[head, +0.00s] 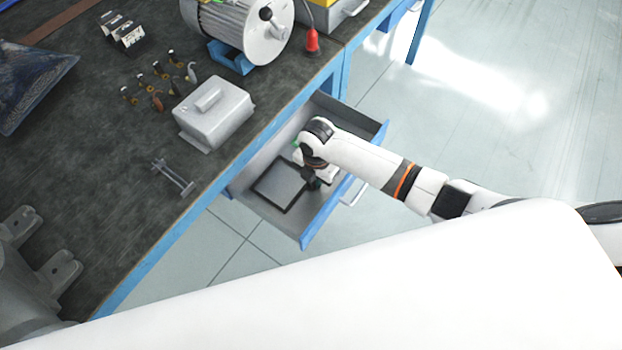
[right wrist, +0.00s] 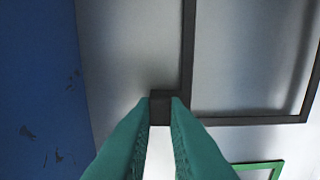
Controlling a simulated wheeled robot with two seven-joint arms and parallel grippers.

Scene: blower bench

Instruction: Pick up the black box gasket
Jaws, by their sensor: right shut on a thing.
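The black box gasket (head: 268,201) is a thin dark rectangular frame in the open drawer, with the drawer floor showing through it. In the right wrist view a corner of the gasket (right wrist: 240,121) shows, with a small block-like tab at the fingertips. My right gripper (head: 312,181) reaches down into the drawer, at the gasket's right side. In the right wrist view its green fingers (right wrist: 161,108) are shut on the tab at the gasket's edge. In the head view my own wrist hides most of the fingers. My left gripper is not in view.
The blue-fronted drawer (head: 324,217) stands open from the bench (head: 225,172). A green frame (right wrist: 262,166) lies near the gasket. A grey metal box (head: 214,112), a motor (head: 245,28) and small parts stand on the bench. Open floor lies right.

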